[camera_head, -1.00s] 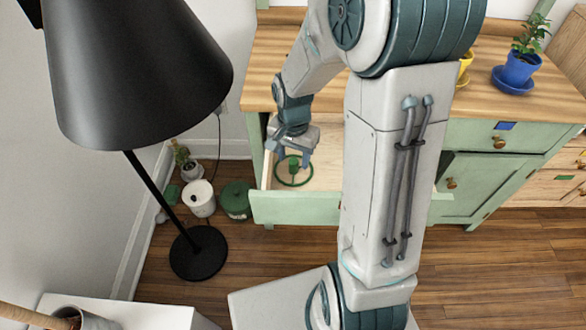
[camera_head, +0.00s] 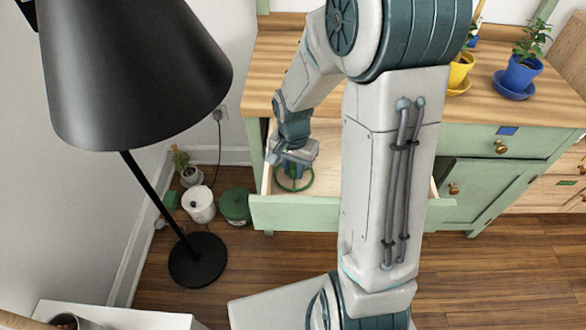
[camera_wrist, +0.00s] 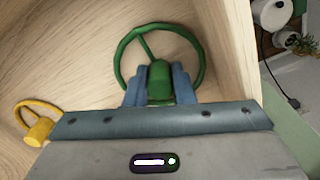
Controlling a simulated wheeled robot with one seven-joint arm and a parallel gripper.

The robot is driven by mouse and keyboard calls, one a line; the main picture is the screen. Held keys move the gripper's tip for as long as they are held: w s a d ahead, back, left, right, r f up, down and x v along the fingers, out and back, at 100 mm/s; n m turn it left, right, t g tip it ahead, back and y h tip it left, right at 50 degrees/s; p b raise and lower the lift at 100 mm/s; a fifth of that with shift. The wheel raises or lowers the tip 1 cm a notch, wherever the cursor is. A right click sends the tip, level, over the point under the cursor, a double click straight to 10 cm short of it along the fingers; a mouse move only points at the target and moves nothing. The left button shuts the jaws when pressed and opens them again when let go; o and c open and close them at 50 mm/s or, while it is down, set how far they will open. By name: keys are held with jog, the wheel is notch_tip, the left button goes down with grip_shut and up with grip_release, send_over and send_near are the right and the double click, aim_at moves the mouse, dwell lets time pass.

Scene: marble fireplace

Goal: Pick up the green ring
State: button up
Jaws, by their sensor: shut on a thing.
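The green ring (camera_wrist: 204,62) lies in the open wooden drawer. It has a spoke and a thick green hub. My gripper (camera_wrist: 158,84) is shut on the hub, with one blue finger on each side of it. In the head view the ring (camera_head: 308,184) shows as a green loop inside the drawer (camera_head: 335,180), below my gripper (camera_head: 294,170). The hub is mostly hidden there by the gripper. I cannot tell whether the ring still touches the drawer floor.
A yellow ring (camera_wrist: 38,128) lies in the same drawer to the left. The drawer walls stand close around my gripper. A black floor lamp (camera_head: 140,85) stands to the left. Potted plants (camera_head: 520,72) stand on the cabinet top at right.

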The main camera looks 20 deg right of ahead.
aim_at(293, 167)
notch_tip(293, 167, up, 18)
jog(key=p, duration=0.4)
jog(key=shift+f, duration=0.15)
